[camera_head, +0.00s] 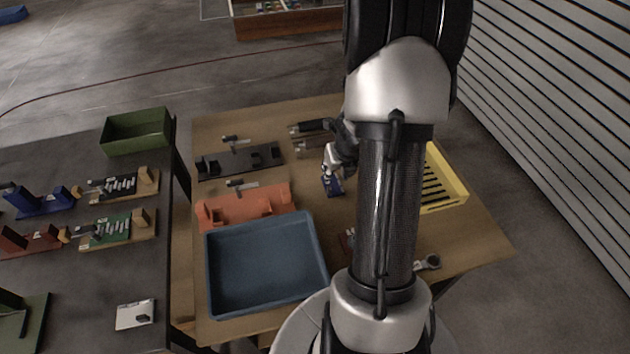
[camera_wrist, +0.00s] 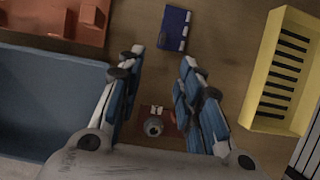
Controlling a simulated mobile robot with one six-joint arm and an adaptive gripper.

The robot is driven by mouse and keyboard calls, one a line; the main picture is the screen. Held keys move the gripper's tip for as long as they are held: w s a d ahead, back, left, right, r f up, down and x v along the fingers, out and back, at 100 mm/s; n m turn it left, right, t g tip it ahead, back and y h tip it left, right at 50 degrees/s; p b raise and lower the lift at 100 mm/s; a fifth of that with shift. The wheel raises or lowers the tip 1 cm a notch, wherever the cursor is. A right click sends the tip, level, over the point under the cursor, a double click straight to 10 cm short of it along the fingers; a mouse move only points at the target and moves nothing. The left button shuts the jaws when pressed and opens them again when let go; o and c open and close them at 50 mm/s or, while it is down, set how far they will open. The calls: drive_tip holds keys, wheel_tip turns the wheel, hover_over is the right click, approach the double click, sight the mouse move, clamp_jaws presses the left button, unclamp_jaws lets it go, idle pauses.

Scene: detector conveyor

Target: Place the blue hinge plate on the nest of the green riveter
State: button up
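The blue hinge plate (camera_head: 333,187) lies on the wooden table, just below my gripper (camera_head: 331,166) in the head view. In the wrist view the blue plate (camera_wrist: 174,28) lies just beyond the fingertips. My gripper (camera_wrist: 164,56) is open, with nothing held between its fingers. A green machine (camera_head: 22,318), which looks like the green riveter, stands at the lower left on the dark table. It is cut off by the picture edge, and its nest is not clear.
A blue tray (camera_head: 212,290), an orange fixture (camera_head: 245,207), a black fixture (camera_head: 240,162) and a yellow slotted bin (camera_head: 458,192) stand on the wooden table. A red part (camera_wrist: 168,122) lies below the open fingers. Blue (camera_head: 40,204) and red (camera_head: 30,240) machines occupy the dark table.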

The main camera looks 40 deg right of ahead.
drive_tip(key=b, duration=0.7)
hover_over(329, 188)
drive_tip(key=s+a, duration=0.1)
drive_tip(key=s, duration=0.1)
wheel_tip(329, 188, down, 11)
drive_tip(key=shift+w+a+f, duration=0.1)
drive_tip(key=shift+w+a, duration=0.05)
drive_tip(key=b+x, duration=0.2)
drive_tip(key=x, duration=0.3)
drive_tip(key=shift+c, duration=0.2)
clamp_jaws()
